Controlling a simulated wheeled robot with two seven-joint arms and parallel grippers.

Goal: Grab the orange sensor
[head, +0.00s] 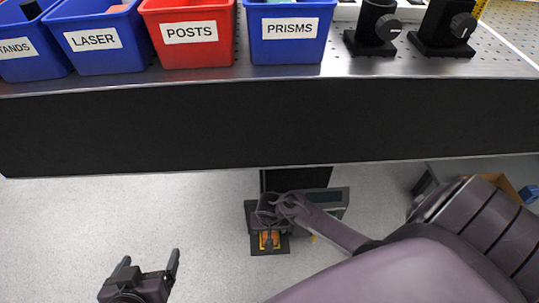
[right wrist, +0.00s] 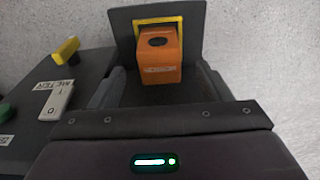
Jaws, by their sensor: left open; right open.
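The orange sensor (right wrist: 159,62) is a box with a dark round opening on top. It sits by a yellow frame (right wrist: 181,24) on a dark plate (right wrist: 125,25). In the head view the sensor (head: 269,240) shows low, below the bench front and partly covered by my right gripper. My right gripper (right wrist: 162,86) is open, its fingers to either side of the sensor's near end; whether they touch it I cannot tell. My left gripper (head: 150,258) is open and empty above the floor at lower left.
A dark unit (right wrist: 50,130) with a white METER switch (right wrist: 56,101), a yellow handle (right wrist: 66,50) and a green button (right wrist: 5,112) stands beside the sensor. The bench (head: 250,120) overhangs behind it and carries blue bins (head: 290,48) and a red POSTS bin (head: 192,50). Floor at left is clear.

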